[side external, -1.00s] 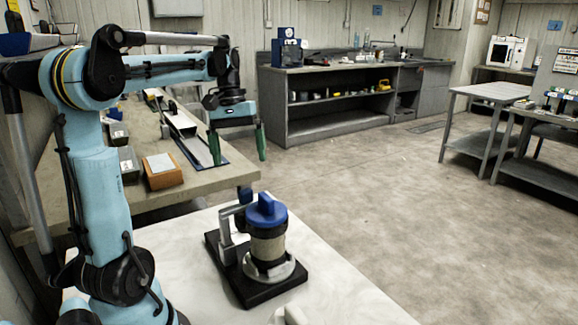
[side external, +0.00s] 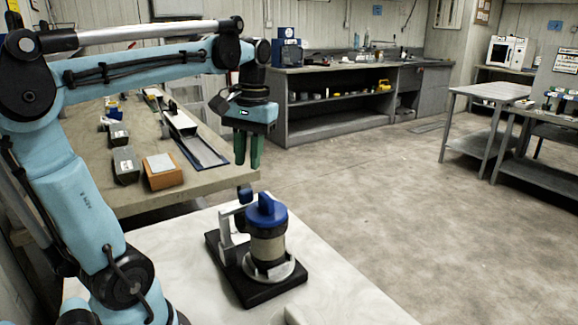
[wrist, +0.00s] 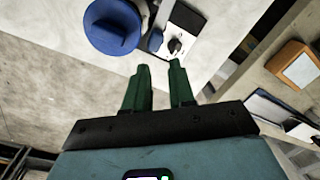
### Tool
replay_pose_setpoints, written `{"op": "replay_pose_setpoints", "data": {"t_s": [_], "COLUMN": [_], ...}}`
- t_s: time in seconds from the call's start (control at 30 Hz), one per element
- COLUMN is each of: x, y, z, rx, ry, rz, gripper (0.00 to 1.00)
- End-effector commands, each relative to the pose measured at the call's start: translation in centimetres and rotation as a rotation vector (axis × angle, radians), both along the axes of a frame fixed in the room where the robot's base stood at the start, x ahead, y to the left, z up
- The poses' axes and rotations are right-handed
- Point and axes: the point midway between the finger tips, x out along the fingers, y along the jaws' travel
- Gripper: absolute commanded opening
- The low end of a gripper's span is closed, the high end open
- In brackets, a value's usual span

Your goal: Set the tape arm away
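The tape-arm device stands on the white table. It has a black base (side external: 255,292), a pale grey bracket-like arm (side external: 226,222) at its left, and a tan cylinder (side external: 267,247) under a blue cap (side external: 266,212). The arm stands upright beside the cylinder; whether it touches it, I cannot tell. In the wrist view the blue cap (wrist: 112,26) is beyond the fingers at upper left. My gripper (side external: 247,168) hangs above and behind the device, fingers down, apart from it. In the wrist view my gripper (wrist: 158,66) shows a narrow gap with nothing between the fingertips.
The white table (side external: 345,295) has free room right of the device. A tan bench (side external: 130,205) behind holds an orange-brown box (side external: 162,172), grey boxes (side external: 125,165) and a long tray (side external: 195,140). A grey cabinet (side external: 330,125) stands farther back across open floor.

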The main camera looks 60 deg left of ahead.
Motion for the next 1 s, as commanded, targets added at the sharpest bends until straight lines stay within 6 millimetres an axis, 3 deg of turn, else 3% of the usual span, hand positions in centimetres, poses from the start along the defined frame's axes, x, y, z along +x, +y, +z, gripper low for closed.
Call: {"op": "replay_pose_setpoints", "data": {"t_s": [0.03, 0.13, 0.4, 0.7, 1.0], "x": [-0.4, -1.2, -3.4, -4.4, -4.5], "y": [-1.4, -3.3, -7.0, -8.8, -9.1], "z": [0.3, 0.9, 2.3, 3.0, 3.1], "rx": [0.046, 0.138, 0.369, 0.514, 0.539], "ry": [-0.002, -0.015, -0.120, -0.256, -0.285], "rz": [-0.045, -0.116, -0.313, -0.465, -0.490], "gripper": [0.16, 0.00, 0.00, 0.00, 0.00]}}
